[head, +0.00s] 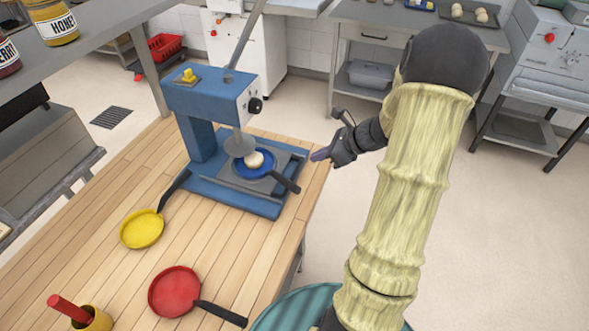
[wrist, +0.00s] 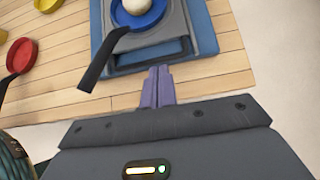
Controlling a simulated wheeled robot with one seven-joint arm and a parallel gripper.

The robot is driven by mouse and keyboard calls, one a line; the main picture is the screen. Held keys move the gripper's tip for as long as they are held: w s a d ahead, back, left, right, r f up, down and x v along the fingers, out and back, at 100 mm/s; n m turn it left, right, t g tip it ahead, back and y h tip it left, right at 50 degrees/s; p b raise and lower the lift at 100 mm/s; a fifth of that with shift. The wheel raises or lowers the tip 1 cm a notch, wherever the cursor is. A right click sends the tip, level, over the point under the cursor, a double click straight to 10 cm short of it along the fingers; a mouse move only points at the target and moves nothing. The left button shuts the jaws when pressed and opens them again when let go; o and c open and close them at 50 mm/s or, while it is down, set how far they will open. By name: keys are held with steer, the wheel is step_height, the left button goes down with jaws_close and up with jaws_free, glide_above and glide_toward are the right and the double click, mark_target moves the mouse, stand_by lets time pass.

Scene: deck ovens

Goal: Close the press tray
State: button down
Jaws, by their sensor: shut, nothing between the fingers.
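The blue press (head: 212,105) stands on the wooden table, with a grey round press head (head: 239,143) and a raised lever. Its grey tray (head: 240,182) lies low in the blue base and seems to stick out toward the right, though how far is hard to tell. A blue pan (head: 266,170) with a pale dough ball (head: 254,159) sits on the tray, its dark handle pointing right. The tray (wrist: 201,25) and pan (wrist: 150,22) also show at the top of the wrist view. My gripper (head: 318,155) is shut and empty, just right of the press, apart from the tray.
A yellow pan (head: 142,230) and a red pan (head: 174,291) lie on the table (head: 110,205) left and front of the press. A yellow pot (head: 98,320) with a red-handled tool stands at the front left. Open floor lies right of the table.

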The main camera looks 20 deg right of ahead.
mark_target(285, 169)
steer(key=shift+s+a, duration=0.15)
steer(key=x, duration=1)
